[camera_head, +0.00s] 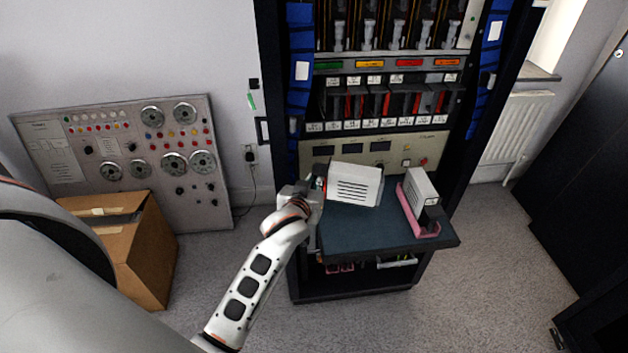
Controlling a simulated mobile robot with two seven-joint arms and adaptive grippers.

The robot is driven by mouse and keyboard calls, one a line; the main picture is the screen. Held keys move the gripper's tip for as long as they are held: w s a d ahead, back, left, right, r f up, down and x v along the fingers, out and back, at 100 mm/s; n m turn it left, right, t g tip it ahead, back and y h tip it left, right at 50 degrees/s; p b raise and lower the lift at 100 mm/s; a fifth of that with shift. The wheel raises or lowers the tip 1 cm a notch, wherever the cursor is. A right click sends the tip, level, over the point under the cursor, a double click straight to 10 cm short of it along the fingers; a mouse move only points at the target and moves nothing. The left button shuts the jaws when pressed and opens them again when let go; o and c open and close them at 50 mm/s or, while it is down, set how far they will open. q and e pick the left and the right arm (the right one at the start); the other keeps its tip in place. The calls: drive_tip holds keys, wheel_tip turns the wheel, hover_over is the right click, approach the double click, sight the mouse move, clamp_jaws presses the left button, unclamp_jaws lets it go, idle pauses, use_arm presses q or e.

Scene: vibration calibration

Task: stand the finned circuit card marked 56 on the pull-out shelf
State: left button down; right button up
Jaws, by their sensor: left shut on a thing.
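A white slotted block (354,185) with dark fins or slots on its face is at the left part of the pull-out shelf (375,234), and I take it to be the finned circuit card; no number is readable on it. My left gripper (319,187) is shut on its left end. The block looks slightly tilted, and I cannot tell whether it touches the shelf. The dark blue-grey shelf sticks out from the rack. My right gripper is not in view.
A white and black unit (422,196) in a pink holder (409,208) stands at the shelf's right side. The rack (383,115) rises behind with card slots and labels. A cardboard box (150,255) and dial panel (115,140) are at left. The shelf's front middle is clear.

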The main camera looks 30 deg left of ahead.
use_arm(q)
wheel_tip(320, 180, down, 7)
drive_tip(key=shift+r, duration=0.2)
idle(0.4)
drive_tip(key=shift+f+b, duration=0.45)
drive_tip(key=shift+f, duration=0.1)
idle(0.4)
drive_tip(key=c, duration=2)
unclamp_jaws()
drive_tip(key=shift+c, duration=0.2)
drive_tip(key=v, duration=1.2)
drive_tip(key=s+d+f+m+g+h, duration=0.1)
drive_tip(key=s+d+f+m+h, duration=0.1)
drive_tip(key=s+f, duration=0.6)
drive_tip(key=s+d+f+m+g+h, duration=0.2)
drive_tip(key=s+d+f+m+h, duration=0.1)
drive_tip(key=s+f, duration=0.6)
drive_tip(key=shift+d+m, duration=0.3)
drive_tip(key=shift+m, duration=0.5)
